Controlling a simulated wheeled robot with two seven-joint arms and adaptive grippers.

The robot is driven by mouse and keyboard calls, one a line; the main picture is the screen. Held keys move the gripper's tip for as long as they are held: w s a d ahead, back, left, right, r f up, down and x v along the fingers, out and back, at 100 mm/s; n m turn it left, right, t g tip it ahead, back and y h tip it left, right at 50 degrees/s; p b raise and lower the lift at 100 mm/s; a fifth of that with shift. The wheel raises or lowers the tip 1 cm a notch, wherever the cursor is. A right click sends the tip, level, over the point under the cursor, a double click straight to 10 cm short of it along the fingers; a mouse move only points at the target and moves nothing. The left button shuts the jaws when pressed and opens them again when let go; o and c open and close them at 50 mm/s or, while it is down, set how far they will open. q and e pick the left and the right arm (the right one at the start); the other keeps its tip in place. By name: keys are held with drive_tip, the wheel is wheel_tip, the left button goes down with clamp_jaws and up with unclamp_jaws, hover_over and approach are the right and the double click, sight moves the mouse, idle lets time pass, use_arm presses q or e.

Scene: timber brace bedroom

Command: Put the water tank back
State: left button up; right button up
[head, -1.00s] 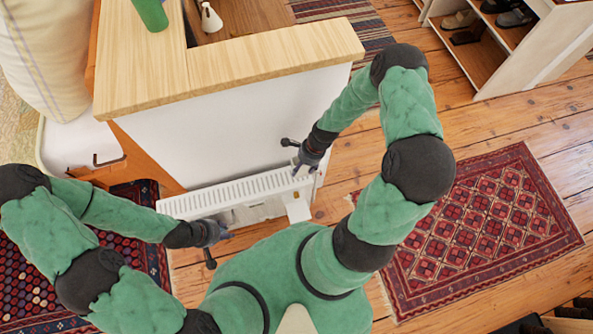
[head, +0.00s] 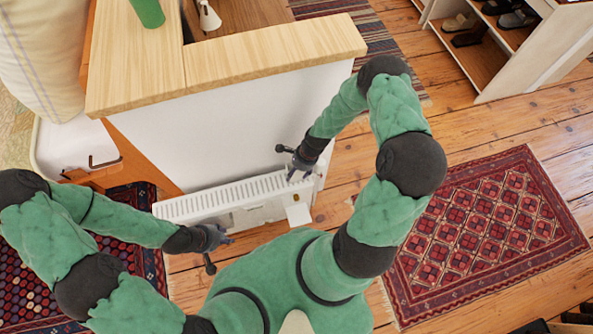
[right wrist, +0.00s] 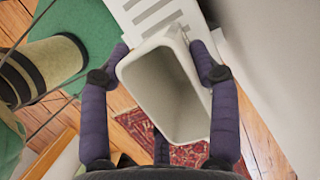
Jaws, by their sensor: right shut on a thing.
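The water tank (right wrist: 165,90) is a white, open-topped bin, seen from above in the right wrist view. My right gripper (right wrist: 162,65) is shut on it, with one purple finger on each side. In the head view, my right gripper (head: 294,177) points down at the right end of a long white slatted appliance (head: 225,193). The slatted top (right wrist: 150,12) lies close beside the tank in the right wrist view. I cannot tell whether the tank is fully seated. My left gripper (head: 222,237) is by the appliance's left front; its fingers are too small to read.
The appliance stands against the white side of a wood-topped counter (head: 270,55). Patterned rugs lie right (head: 490,230) and left (head: 75,255). A shoe shelf (head: 500,50) stands at the upper right. Bare floor lies between the counter and the right rug.

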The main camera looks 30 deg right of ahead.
drive_tip(key=o, duration=1.4)
drive_tip(key=shift+o, duration=0.2)
drive_tip(key=shift+r, duration=0.1)
drive_tip(key=w+p+v, duration=0.1)
drive_tip(key=p+v, duration=0.4)
drive_tip(key=v, duration=0.7)
drive_tip(key=s+a+f+n, duration=0.1)
drive_tip(key=s+a+n, duration=0.4)
drive_tip(key=a+n, duration=0.3)
drive_tip(key=s+a+f+n, duration=0.2)
drive_tip(key=s+a+n, duration=0.3)
drive_tip(key=a+n, duration=0.4)
drive_tip(key=shift+n+y, duration=0.4)
drive_tip(key=shift+n, duration=0.3)
drive_tip(key=shift+s+a+f, duration=0.1)
drive_tip(key=shift+s, duration=0.05)
